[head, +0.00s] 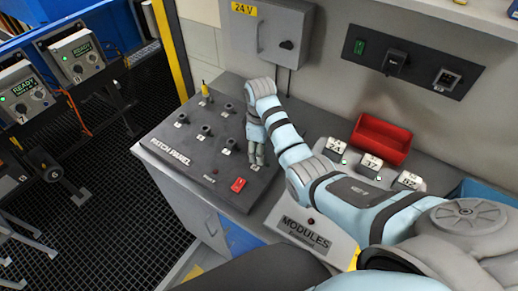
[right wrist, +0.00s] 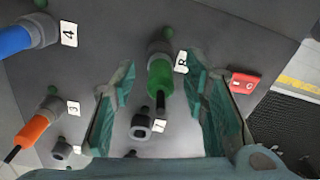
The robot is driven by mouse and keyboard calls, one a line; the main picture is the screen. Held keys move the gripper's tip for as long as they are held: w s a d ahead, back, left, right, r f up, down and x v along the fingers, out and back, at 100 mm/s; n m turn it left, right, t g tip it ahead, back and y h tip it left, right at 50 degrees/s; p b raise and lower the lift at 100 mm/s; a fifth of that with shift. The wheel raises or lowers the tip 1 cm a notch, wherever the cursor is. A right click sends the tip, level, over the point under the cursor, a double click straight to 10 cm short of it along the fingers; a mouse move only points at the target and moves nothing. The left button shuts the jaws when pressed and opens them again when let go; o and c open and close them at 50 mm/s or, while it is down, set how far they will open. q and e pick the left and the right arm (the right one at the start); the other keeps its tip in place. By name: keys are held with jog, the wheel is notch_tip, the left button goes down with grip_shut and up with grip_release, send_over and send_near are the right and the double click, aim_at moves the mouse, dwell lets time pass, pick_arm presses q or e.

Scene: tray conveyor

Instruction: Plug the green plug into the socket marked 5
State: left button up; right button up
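The green plug (right wrist: 160,78) stands in a grey socket (right wrist: 160,48) beside a label that looks like 8 in the right wrist view. My right gripper (right wrist: 158,74) is open, with one finger on each side of the green plug and gaps between. In the head view my right gripper (head: 256,158) is low over the right part of the patch panel (head: 165,147) and hides the plug. I cannot read a label 5 in either view. My left gripper is not in view.
A blue plug (right wrist: 14,40) is by label 4 and an orange plug (right wrist: 32,130) by label 3. An empty socket (right wrist: 141,126) is below the green plug. A red switch (head: 238,185) is on the panel. A red bin (head: 380,140) stands at right.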

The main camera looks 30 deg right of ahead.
jog(key=shift+s, duration=0.15)
grip_shut()
jog(key=shift+r, duration=0.1)
jog(key=shift+r, duration=0.1)
jog(key=shift+r, duration=1.45)
